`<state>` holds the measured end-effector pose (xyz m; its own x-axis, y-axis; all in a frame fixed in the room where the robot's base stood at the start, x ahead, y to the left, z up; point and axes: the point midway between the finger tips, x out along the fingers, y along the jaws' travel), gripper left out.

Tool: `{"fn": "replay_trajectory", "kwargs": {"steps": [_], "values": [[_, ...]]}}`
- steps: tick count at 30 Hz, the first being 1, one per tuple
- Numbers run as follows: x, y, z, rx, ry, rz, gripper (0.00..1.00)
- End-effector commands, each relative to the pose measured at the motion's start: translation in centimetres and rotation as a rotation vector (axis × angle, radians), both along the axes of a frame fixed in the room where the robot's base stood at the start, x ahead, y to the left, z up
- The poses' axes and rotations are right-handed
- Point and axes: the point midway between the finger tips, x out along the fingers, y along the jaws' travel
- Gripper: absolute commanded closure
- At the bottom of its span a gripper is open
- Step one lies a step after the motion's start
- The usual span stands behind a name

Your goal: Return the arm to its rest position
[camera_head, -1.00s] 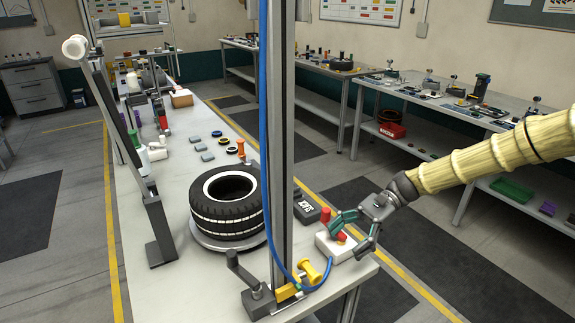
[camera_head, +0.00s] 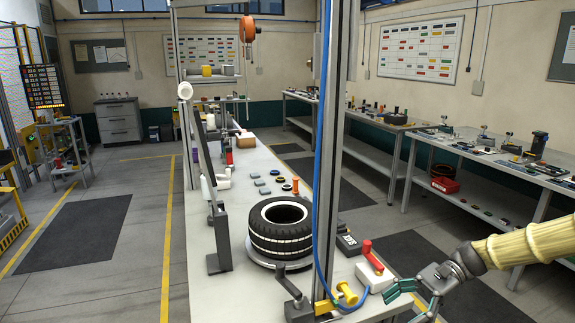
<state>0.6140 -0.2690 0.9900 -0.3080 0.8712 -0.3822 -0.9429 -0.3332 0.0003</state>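My gripper (camera_head: 408,302) is at the lower right, beside the near right end of the bench. Its two fingers are spread apart, with nothing visible between them. My arm in its tan ribbed sleeve reaches in from the right edge. A white box (camera_head: 372,277) with a red lever (camera_head: 371,254) sits on the bench just left of the gripper, and a small gap shows between them. The black tyre (camera_head: 281,243) with white lines lies flat on a round grey plate (camera_head: 255,256) on the bench.
A metal post (camera_head: 328,160) with a blue hose rises from the bench front. A yellow knob (camera_head: 347,294) and a crank handle (camera_head: 291,286) stand near its foot. A dark box (camera_head: 348,244) lies behind the white box. A long side table (camera_head: 480,155) runs along the right.

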Motion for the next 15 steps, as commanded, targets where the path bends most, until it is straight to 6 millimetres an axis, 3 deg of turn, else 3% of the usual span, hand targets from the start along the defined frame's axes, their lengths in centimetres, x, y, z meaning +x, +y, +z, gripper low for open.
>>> {"fn": "replay_trajectory", "kwargs": {"steps": [8, 15], "values": [[-0.6, 2.4, -3.9, -0.071, -0.033, 0.019, 0.21], [-2.1, 4.3, -8.8, -0.164, -0.085, 0.042, 0.21]]}}
